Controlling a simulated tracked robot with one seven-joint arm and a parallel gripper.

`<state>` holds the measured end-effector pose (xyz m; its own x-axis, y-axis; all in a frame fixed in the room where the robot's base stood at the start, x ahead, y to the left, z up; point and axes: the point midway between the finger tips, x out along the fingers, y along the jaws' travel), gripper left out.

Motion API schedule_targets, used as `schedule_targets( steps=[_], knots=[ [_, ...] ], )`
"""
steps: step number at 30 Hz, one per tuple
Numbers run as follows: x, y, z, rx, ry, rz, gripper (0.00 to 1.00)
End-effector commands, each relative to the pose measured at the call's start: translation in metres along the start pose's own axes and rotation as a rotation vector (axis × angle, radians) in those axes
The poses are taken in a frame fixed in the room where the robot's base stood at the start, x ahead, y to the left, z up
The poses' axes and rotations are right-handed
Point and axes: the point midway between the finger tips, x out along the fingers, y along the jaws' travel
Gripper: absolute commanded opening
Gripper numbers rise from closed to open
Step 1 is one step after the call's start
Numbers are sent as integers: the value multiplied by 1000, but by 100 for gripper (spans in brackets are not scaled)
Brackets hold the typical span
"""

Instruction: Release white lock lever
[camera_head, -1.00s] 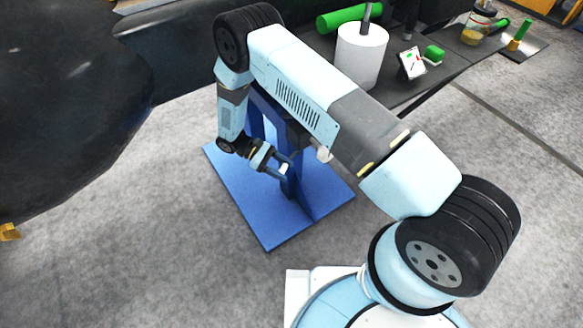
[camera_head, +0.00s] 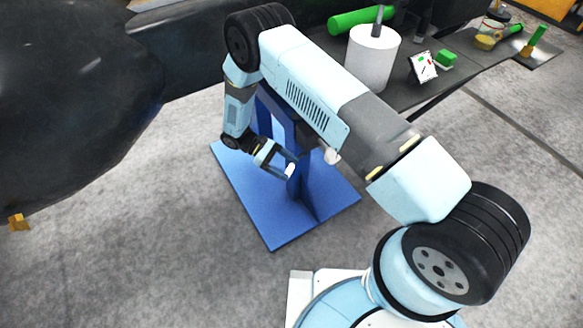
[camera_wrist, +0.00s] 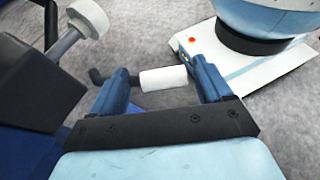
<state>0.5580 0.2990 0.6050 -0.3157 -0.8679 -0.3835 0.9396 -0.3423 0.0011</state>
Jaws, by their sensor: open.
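The white lock lever (camera_wrist: 163,78) is a short white grip on a black crank arm (camera_wrist: 98,76). In the wrist view it lies crosswise in the gap between the two blue fingers of my gripper (camera_wrist: 165,84). The fingers are wide apart, and the left one overlaps the grip's crank end. I cannot tell whether it touches. In the head view my gripper (camera_head: 285,168) is beside the blue stand (camera_head: 318,185), with the white grip (camera_head: 290,170) small between its fingers.
A second white knob on a grey shaft (camera_wrist: 88,18) is close to the left finger. The stand rises from a blue base plate (camera_head: 262,222). A dark bench (camera_head: 410,90) behind carries a white cylinder (camera_head: 371,60). A large dark casting (camera_head: 70,110) is at left.

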Motion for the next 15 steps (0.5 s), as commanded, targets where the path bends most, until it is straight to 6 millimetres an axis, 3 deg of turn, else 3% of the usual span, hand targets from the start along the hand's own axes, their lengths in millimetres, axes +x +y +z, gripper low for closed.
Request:
schedule_targets(
  steps=[9,15],
  knots=[
    [-61,1,-1,1,4,2,79],
    [-91,1,-2,1,2,2,79]
  ],
)
